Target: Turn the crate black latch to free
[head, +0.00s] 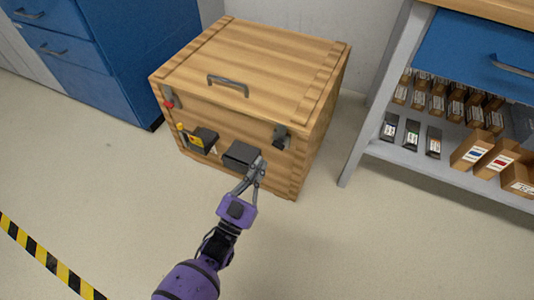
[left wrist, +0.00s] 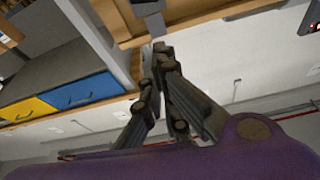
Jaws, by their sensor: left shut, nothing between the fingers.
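The wooden crate (head: 215,95) stands on the floor with its lid down. The black latch (head: 281,135) is at the right of the crate's front, near the lid's edge. My left gripper (head: 259,162) is shut and empty, in front of the crate's front face, below and left of the black latch. It overlaps the right edge of a dark box (head: 240,153) on that face; I cannot tell if they touch. The left wrist view shows the fingers (left wrist: 160,60) close together, with a dark piece near their tips at the top edge, too cropped to identify.
The lid has a grey handle (head: 228,85). A red-tipped latch (head: 170,98) and a yellow-and-black fitting (head: 199,139) are on the front's left. A blue cabinet (head: 105,60) stands left, a shelf bench (head: 365,150) right. The floor in front is clear.

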